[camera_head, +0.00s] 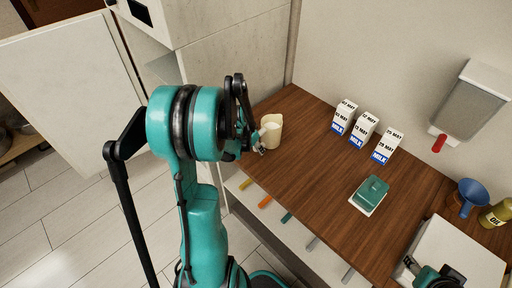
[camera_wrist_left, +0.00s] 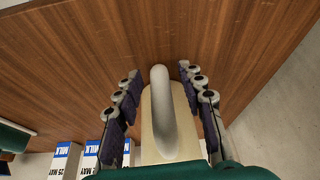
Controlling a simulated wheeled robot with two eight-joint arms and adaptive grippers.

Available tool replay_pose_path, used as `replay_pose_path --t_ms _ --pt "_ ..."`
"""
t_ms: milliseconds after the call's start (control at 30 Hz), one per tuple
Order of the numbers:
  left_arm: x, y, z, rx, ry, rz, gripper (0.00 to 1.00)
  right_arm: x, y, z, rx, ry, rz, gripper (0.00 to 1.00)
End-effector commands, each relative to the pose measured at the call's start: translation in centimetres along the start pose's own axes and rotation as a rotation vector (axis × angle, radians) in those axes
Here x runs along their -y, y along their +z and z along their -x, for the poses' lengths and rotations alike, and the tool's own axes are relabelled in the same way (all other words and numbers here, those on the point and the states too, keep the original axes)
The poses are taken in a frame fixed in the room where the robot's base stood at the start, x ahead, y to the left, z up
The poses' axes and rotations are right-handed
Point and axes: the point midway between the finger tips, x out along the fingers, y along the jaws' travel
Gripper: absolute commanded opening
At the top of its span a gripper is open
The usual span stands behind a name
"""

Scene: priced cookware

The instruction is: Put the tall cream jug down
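The tall cream jug (camera_head: 273,130) is upright at the far left end of the wooden counter and seems to rest on it. In the left wrist view, its pale rounded handle (camera_wrist_left: 162,88) faces my camera, with the cream body (camera_wrist_left: 150,135) behind it. My left gripper (camera_head: 261,141) is at the jug's near side. In the wrist view the fingers of my left gripper (camera_wrist_left: 160,95) are spread on both sides of the jug, with a gap visible on the left. My right gripper (camera_head: 430,268) is at the bottom right, partly cut off; its fingers are unclear.
Several dated milk cartons (camera_head: 364,130) stand along the wall. A teal butter dish (camera_head: 373,190) sits mid-counter (camera_head: 310,170). A blue funnel (camera_head: 471,193), an oil bottle (camera_head: 495,214) and a white box-like surface (camera_head: 455,255) are at right. Counter between jug and dish is clear.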

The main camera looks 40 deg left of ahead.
Motion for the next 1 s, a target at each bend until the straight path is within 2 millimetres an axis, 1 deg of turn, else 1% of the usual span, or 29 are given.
replay_pose_path --t_ms 33,200,300,400,500,633,700,767,867,967,1000 --pt "0.0 -0.1 1.5 0.000 0.000 0.001 0.39 0.0 -0.5 0.7 0.000 0.000 0.000 0.49" --pt "0.0 -0.1 5.5 0.001 0.000 0.002 0.39 0.0 -1.4 1.9 0.000 0.000 0.000 0.49" --pt "0.0 -0.1 7.5 0.001 0.000 0.001 0.39 0.0 -1.8 2.5 0.000 0.000 0.000 0.49" --pt "0.0 -0.1 9.0 0.001 0.000 0.001 0.39 0.0 -2.1 2.9 0.000 0.000 0.000 0.49" --pt "0.0 0.0 9.9 0.001 0.000 0.001 0.39 0.0 -2.3 3.2 0.000 0.000 0.000 0.49" --pt "0.0 0.0 10.4 0.000 0.000 0.001 0.39 0.0 -2.3 3.3 0.000 0.000 0.000 0.49" --pt "-0.4 -0.1 10.6 -0.001 0.000 -0.001 0.39 0.0 -2.3 3.2 0.000 0.000 0.000 0.49" --pt "-1.4 -0.4 11.0 -0.003 -0.003 -0.004 0.39 0.0 -2.3 3.2 0.000 0.000 0.000 0.49" --pt "-4.7 -1.1 12.6 -0.014 -0.012 -0.010 0.39 0.0 -2.3 3.2 0.000 0.000 0.000 0.49" --pt "-9.6 -1.5 14.9 -0.038 -0.026 -0.015 0.39 0.0 -2.3 3.2 0.000 0.000 0.000 0.49" --pt "-11.7 -1.4 15.9 -0.052 -0.030 -0.018 0.39 0.0 -2.3 3.2 0.000 0.000 0.000 0.49"
